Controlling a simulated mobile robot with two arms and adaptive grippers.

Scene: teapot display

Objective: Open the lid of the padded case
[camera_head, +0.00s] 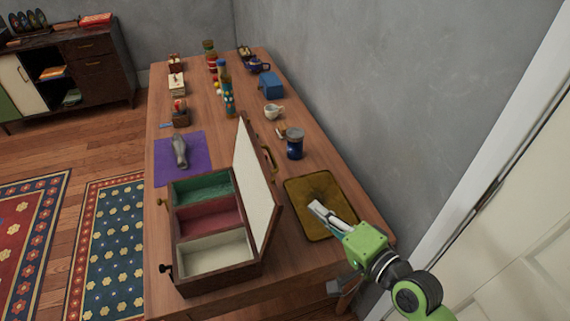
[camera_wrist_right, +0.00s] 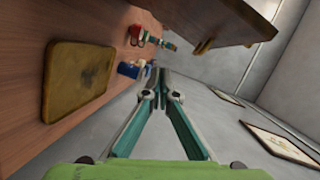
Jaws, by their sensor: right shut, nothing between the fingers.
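The padded case (camera_head: 218,285) is a dark wooden box on the table with green, red and cream lined compartments. Its lid (camera_head: 256,185) stands raised on the right side, roughly upright, showing its pale lining. A brass handle (camera_head: 268,163) is on the lid's outer face. In the right wrist view the lid (camera_wrist_right: 195,18) shows along the top, with the handle (camera_wrist_right: 205,46) below its edge. My right gripper (camera_head: 315,207) is shut and empty, right of the lid and apart from it, above a brown mat. Its closed fingers (camera_wrist_right: 160,73) show in the wrist view. My left gripper is not in view.
The brown mat (camera_head: 330,185) lies right of the case. A dark blue jar (camera_head: 295,146) and a white cup (camera_head: 273,111) stand behind it. A purple cloth (camera_head: 170,147) holds a grey object (camera_head: 181,152). A wall (camera_head: 370,110) borders the table's right side.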

